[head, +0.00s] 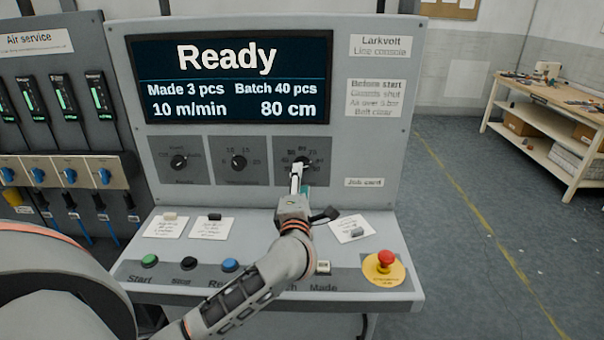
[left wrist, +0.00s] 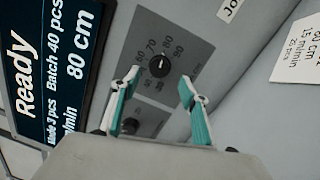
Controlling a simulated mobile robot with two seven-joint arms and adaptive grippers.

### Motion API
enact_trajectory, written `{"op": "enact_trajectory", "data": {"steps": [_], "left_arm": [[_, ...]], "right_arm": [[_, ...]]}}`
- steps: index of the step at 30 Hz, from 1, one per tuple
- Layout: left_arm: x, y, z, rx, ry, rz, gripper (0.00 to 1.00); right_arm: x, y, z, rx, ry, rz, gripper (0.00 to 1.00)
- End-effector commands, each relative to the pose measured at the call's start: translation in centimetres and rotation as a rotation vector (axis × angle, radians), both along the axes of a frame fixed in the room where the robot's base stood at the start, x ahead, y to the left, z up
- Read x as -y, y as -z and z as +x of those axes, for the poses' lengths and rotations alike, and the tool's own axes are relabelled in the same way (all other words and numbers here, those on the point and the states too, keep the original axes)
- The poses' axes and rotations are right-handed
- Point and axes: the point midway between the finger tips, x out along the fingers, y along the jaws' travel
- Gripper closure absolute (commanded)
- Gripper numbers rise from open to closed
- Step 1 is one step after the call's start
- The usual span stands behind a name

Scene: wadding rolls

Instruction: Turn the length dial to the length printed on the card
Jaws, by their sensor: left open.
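The length dial (left wrist: 160,65) is a black knob on a dark grey plate, ringed by numbers including 60, 70, 80 and 90. In the head view the dial (head: 303,163) is the rightmost of three and partly hidden by my gripper. My left gripper (head: 298,175) is in front of it. In the left wrist view its teal-and-white fingers (left wrist: 158,85) are spread, empty, with the dial showing beyond the gap. The white card (left wrist: 300,45), cut off by the picture edge, seems to read 60 cm, 15 m/min, 20 pcs. The display (head: 230,80) shows Ready and 80 cm.
Two other dials, left (head: 179,162) and middle (head: 238,168), sit beside the length dial. Below are several push buttons and a red emergency button (head: 385,258) on a yellow base. Small cards lie on the sloped desk. A workbench (head: 550,100) stands far right.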

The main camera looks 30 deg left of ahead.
Motion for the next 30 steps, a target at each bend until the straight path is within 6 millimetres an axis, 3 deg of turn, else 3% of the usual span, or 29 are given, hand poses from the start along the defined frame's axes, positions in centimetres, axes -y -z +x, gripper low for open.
{"op": "enact_trajectory", "data": {"steps": [3,10,30], "left_arm": [[1.3,0.3,-2.2,-0.002,0.002,-0.001,0.55],[2.7,0.4,-4.8,-0.001,0.001,0.001,0.55],[3.1,0.4,-5.4,0.000,0.000,0.001,0.55]], "right_arm": [[0.0,0.0,0.0,0.001,0.000,0.001,0.70],[0.0,-0.1,0.1,0.001,0.001,0.001,0.70],[0.0,-0.1,0.1,0.003,0.001,0.001,0.70]]}}
